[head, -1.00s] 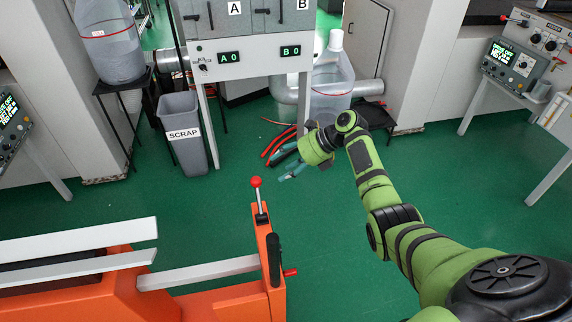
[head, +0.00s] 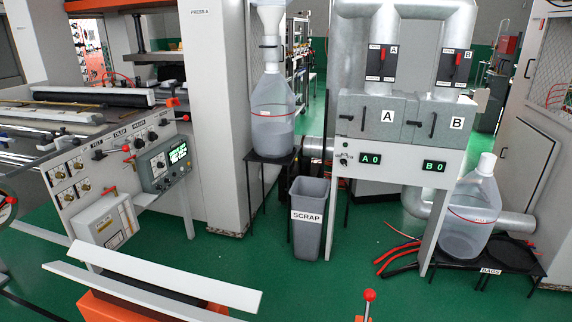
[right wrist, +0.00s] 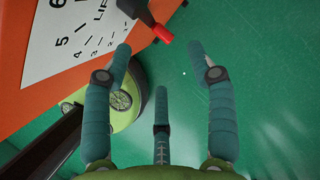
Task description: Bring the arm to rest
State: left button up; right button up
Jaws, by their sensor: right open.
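My right gripper (right wrist: 162,68) shows in the right wrist view. Its teal fingers are spread apart with nothing between them, and green floor lies beyond. An orange panel (right wrist: 30,100) with a white LIFT scale (right wrist: 85,35) is at the left of that view, beside the fingers. A dark lever with a red tip (right wrist: 163,33) sticks out near the top, beyond the left finger; I cannot tell the exact gap. Neither of my arms shows in the head view now.
The head view shows pale rails on an orange frame (head: 110,305), a red-knobbed lever (head: 369,296), a grey scrap bin (head: 308,240) and a clear jug (head: 470,215) on a low black stand. Red and black hoses (head: 398,255) lie on the floor. Green floor is open in front of the bin.

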jog(key=s+a+f+n+g+h, duration=0.1)
jog(key=s+f+n+h, duration=0.1)
jog(key=s+f+n, duration=0.75)
jog(key=s+a+f+n+g+h, duration=0.15)
jog(key=s+f+n, duration=0.45)
jog(key=s, duration=0.6)
jog(key=s+a+f+n, duration=0.2)
jog(key=s+n, duration=0.4)
jog(key=s, duration=0.3)
jog(key=s+a+f+n, duration=0.3)
jog(key=s+n, duration=0.3)
jog(key=s, duration=0.4)
jog(key=shift+a, duration=0.6)
